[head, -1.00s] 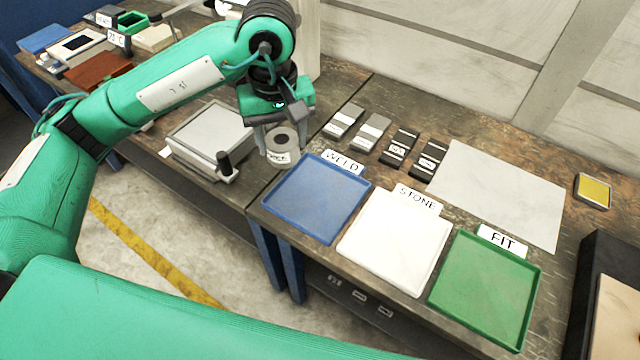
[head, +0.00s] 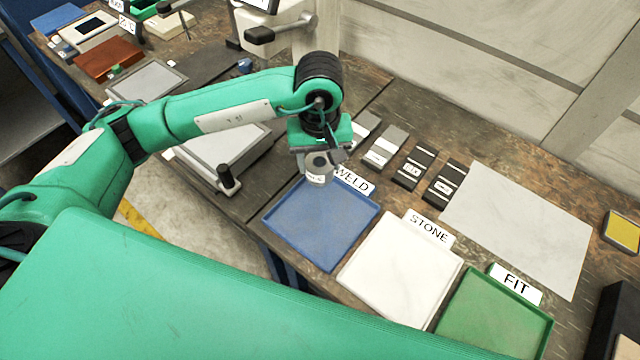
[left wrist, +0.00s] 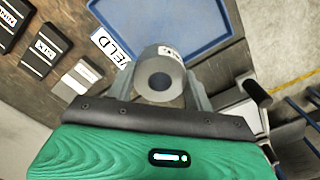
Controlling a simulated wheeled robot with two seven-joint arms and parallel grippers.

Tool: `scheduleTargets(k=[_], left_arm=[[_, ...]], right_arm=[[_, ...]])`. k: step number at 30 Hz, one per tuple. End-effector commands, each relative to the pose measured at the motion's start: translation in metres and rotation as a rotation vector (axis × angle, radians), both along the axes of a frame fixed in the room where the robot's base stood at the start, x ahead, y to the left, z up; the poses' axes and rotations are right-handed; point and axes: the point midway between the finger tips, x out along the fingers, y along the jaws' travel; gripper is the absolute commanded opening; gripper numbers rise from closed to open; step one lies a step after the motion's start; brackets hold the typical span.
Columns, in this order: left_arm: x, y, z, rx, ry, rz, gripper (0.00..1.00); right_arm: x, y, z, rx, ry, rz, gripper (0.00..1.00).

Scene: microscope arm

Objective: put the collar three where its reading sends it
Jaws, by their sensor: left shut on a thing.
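My left gripper (head: 318,165) is shut on a grey ring-shaped collar (head: 319,171) with a white label. I cannot read the label. The collar also shows in the left wrist view (left wrist: 160,82), between the fingers, its dark bore facing the camera. It is held above the back edge of the blue tray (head: 318,228), beside the WELD card (head: 352,180). The white tray (head: 395,262) has a STONE card (head: 428,228). The green tray (head: 495,315) has a FIT card (head: 515,283). All three trays look empty. My right gripper is out of view.
Several labelled grey and black blocks (head: 413,168) stand behind the trays. A blank pale sheet (head: 520,220) lies to their right, and a yellow pad (head: 621,230) at the far right. A flat grey-topped device with a black knob (head: 228,177) is left of the blue tray.

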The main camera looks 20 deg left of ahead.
Motion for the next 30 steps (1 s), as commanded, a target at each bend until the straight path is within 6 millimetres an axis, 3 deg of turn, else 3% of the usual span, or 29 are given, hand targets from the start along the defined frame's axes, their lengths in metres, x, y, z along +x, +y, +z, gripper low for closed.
scheduleTargets(k=[3,9,16,24,30], left_arm=[[-0.001,0.000,-0.025,0.000,0.004,0.001,0.04],[0.000,0.000,-0.052,-0.001,0.000,0.000,0.04],[0.000,0.000,-0.066,-0.001,0.000,0.001,0.04],[0.000,0.000,-0.099,0.000,-0.001,0.001,0.04],[0.000,0.000,-0.100,-0.001,-0.003,0.000,0.04]], right_arm=[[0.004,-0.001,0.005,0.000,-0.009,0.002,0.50],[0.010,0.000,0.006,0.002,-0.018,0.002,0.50],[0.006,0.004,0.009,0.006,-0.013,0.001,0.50],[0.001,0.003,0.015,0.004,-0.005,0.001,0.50],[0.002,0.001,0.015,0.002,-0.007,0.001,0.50]])
